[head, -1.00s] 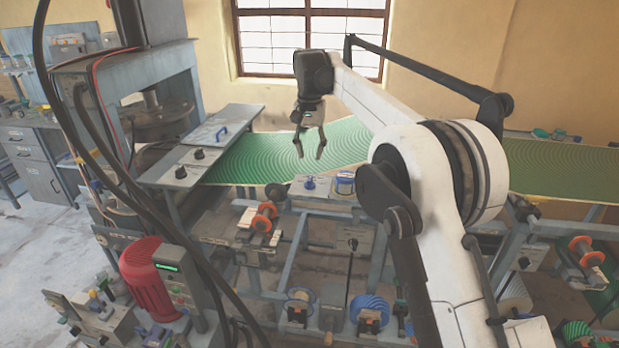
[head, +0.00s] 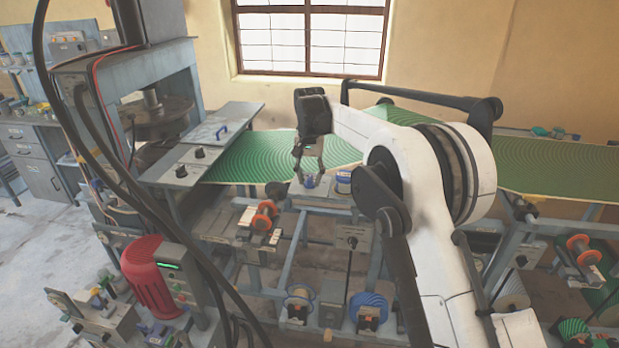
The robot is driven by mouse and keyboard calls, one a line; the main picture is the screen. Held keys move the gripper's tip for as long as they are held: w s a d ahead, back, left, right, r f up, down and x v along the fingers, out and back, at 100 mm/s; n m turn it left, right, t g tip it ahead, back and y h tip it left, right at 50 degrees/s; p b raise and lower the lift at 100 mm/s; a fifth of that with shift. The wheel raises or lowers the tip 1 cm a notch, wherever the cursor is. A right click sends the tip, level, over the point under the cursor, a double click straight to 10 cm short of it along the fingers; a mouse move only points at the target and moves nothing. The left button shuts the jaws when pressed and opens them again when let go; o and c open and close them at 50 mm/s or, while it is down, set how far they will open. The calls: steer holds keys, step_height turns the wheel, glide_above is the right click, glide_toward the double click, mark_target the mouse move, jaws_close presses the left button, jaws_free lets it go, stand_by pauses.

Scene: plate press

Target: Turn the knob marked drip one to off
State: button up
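A small blue knob (head: 309,182) sits on a light panel (head: 329,195) at the front edge of the green patterned surface. Its marking is too small to read, so I cannot tell whether it is the drip one knob or how it is set. My gripper (head: 309,176) points down over this blue knob, with one finger at each side of it. The fingers are apart, about as wide as before. I cannot tell whether they touch the knob.
A blue-and-white round item (head: 344,183) stands close to the right of the gripper. Dark knobs (head: 199,152) are on the grey panel to the left. A red motor (head: 149,275) and hanging black cables are at the front left.

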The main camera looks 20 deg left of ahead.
jaws_close()
steer(key=shift+n+b, duration=0.3)
steer(key=shift+b, duration=0.05)
steer(key=n+b, duration=0.2)
steer(key=n, duration=0.1)
steer(key=shift+f+n, duration=0.1)
steer(key=shift+n, duration=0.3)
steer(key=n+b, duration=0.2)
steer(key=n, duration=0.3)
steer(key=shift+w+d, duration=0.1)
steer(key=shift+n, duration=0.4)
steer(key=shift+o, duration=0.7)
jaws_free()
